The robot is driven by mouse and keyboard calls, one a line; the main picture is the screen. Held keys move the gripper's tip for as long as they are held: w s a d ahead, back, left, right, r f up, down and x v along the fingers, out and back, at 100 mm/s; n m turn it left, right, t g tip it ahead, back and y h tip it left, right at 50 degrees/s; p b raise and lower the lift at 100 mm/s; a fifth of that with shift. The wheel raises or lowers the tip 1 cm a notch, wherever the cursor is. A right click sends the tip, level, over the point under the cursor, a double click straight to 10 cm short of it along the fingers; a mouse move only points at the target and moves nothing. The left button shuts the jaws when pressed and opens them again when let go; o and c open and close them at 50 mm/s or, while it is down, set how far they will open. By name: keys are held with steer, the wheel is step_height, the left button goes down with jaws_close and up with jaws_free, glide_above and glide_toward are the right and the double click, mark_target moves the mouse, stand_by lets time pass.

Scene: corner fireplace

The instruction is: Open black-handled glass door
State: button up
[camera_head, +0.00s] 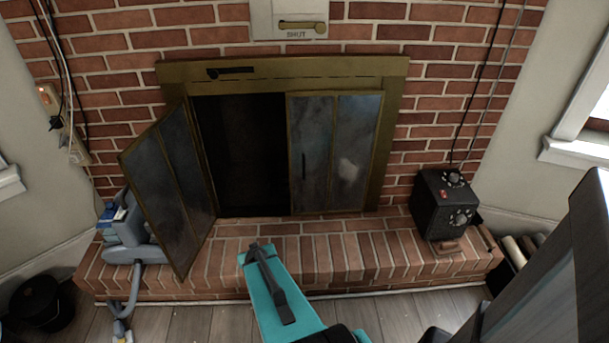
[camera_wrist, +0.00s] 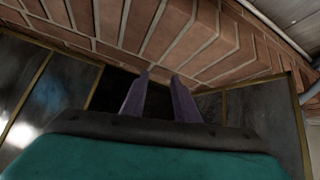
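The fireplace's left glass door (camera_head: 172,185) is swung outward over the hearth. The right glass door (camera_head: 335,150) lies flat in the brass frame, with a small dark upright handle (camera_head: 304,165) near its left edge. No handle is discernible on the left door. My teal gripper (camera_head: 260,250) is above the hearth, in front of the dark opening and right of the swung door. In the wrist view, its two fingers (camera_wrist: 160,85) are apart with nothing visible between them; glass panels show on both sides, with the right door (camera_wrist: 45,95) at the left.
A brick hearth (camera_head: 345,255) runs below the fireplace. A black box with knobs (camera_head: 443,205) stands on its right end. A grey vacuum-like device (camera_head: 130,240) stands behind the swung door at left. A black bucket (camera_head: 42,303) is on the floor at far left.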

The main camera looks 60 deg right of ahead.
steer(key=d+r+m+t+h+b, duration=0.15)
steer(key=d+r, duration=0.25)
steer(key=d, duration=0.5)
steer(key=t+h+b, duration=0.5)
steer(key=t, duration=0.1)
glide_toward(304, 177)
step_height(304, 177, up, 4)
steer(key=s+a, duration=0.2)
steer(key=s, duration=0.1)
steer(key=shift+w, duration=0.15)
steer(key=shift+f+b+x, duration=0.1)
steer(key=shift+b+x, duration=0.45)
steer(key=shift+x, duration=2.9)
steer(key=shift+f+b+x, duration=0.15)
steer(key=shift+b+x, duration=0.35)
steer(key=shift+x, duration=2.95)
steer(key=shift+r, duration=0.1)
